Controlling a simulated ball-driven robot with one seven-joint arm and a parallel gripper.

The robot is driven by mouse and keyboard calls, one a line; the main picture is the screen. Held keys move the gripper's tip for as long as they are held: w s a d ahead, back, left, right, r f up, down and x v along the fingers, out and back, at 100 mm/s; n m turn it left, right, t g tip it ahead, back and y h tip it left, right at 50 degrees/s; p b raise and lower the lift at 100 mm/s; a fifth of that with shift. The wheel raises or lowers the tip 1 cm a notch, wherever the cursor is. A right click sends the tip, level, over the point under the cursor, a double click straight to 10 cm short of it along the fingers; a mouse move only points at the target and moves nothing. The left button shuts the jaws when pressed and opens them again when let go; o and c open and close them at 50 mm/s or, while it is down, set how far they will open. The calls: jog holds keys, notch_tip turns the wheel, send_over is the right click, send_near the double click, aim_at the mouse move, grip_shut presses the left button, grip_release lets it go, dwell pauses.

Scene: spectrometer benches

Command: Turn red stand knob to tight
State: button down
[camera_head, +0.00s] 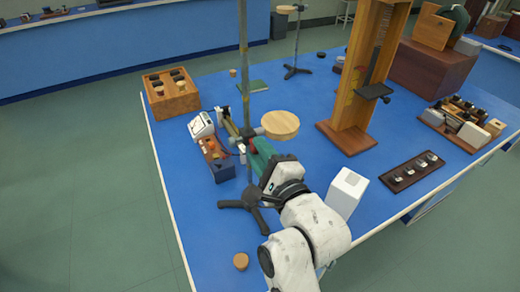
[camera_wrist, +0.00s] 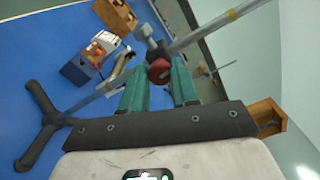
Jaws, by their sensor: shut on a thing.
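The red stand knob (camera_wrist: 159,70) is at the clamp on a tall thin stand rod (camera_wrist: 216,24). In the head view it shows as a small red spot (camera_head: 253,146) beside the rod, partly hidden. My gripper (camera_wrist: 160,78) has its green fingers on either side of the knob and is shut on it. In the head view my gripper (camera_head: 256,146) reaches the stand from the lower right. The stand's dark tripod base (camera_wrist: 40,118) is on the blue table. The knob's turn angle cannot be told.
A round wooden disc (camera_head: 280,124) is held beside the rod, close above my gripper. A white block (camera_head: 346,192) stands right of my wrist. A small box (camera_head: 216,168) and a white meter (camera_head: 201,126) are left of the rod. A wooden upright frame (camera_head: 354,110) stands behind.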

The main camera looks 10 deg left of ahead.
jog(key=shift+d+f+m, duration=0.1)
jog(key=shift+m, duration=0.4)
jog(key=c, duration=0.8)
grip_release()
jog(key=shift+c, duration=0.2)
jog(key=b+v, duration=0.1)
jog(key=v, duration=0.9)
jog(key=shift+s+d+b, duration=0.25)
jog(key=shift+s+b, duration=0.05)
jog(key=shift+b, duration=0.1)
